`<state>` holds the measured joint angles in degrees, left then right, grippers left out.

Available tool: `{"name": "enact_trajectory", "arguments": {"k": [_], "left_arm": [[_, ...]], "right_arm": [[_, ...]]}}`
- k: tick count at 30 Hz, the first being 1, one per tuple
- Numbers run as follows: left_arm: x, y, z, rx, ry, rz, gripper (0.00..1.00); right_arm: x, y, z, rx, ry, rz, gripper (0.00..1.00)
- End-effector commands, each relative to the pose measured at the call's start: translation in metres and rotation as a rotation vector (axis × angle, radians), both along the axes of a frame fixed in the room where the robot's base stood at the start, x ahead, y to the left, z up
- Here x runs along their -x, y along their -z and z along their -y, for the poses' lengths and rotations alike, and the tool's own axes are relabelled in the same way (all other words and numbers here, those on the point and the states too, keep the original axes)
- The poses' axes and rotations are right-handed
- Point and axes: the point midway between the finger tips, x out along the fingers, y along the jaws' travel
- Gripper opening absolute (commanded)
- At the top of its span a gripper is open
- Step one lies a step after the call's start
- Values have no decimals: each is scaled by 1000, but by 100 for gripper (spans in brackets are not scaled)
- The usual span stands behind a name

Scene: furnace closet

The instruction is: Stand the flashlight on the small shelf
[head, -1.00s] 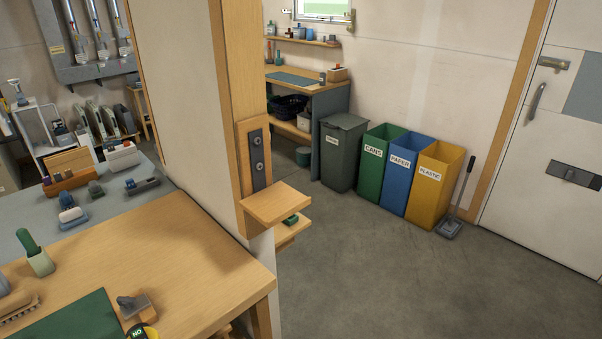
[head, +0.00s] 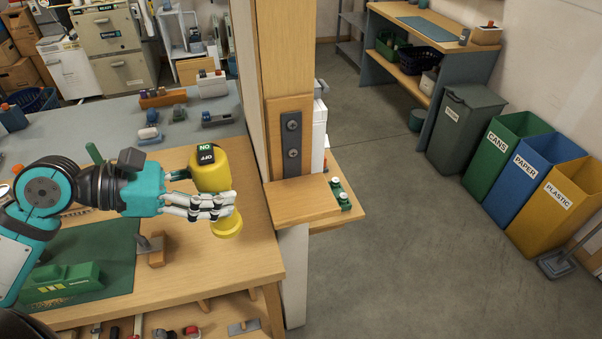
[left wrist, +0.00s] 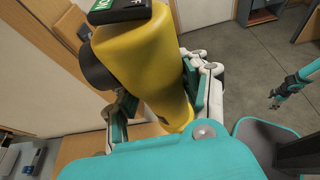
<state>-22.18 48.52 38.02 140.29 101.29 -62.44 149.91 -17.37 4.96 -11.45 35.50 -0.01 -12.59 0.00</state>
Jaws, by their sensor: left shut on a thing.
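The yellow flashlight (head: 207,178) is in my left gripper (head: 205,204), whose pale fingers are shut around its body. It is roughly upright, above the workbench's right part, with a black and green ON/OFF switch near its upper end. In the left wrist view the flashlight (left wrist: 145,60) fills the middle between the fingers. The small wooden shelf (head: 300,203) sticks out from the post, just right of the flashlight and apart from it. My right gripper (left wrist: 277,97) shows at the right edge of the left wrist view, small and over the floor.
The workbench (head: 230,262) lies under the left gripper, with a green mat (head: 100,245) and a small wood-and-metal tool (head: 152,248). The post (head: 285,60) rises behind the shelf. Bins stand right; the floor between is clear.

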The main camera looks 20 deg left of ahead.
Motion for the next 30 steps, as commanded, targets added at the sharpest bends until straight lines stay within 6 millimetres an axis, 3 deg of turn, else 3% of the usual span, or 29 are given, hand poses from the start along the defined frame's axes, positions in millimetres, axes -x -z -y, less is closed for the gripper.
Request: {"name": "enact_trajectory", "arguments": {"k": [7, 19, 25, 30], "left_arm": [[-43, -1, 21, 1, 1, 9, 0], [-112, 6, 57, 4, -3, 8, 0], [-125, 12, 64, 2, -1, 4, 0], [-125, 34, 64, 2, -3, -1, 0]], "right_arm": [[7, -13, -16, -19, 0, -10, 63], [-5, -39, -3, -5, 3, 6, 63], [-4, -42, -2, -3, 3, 7, 63], [-4, -47, -2, -3, 3, 6, 63]]}}
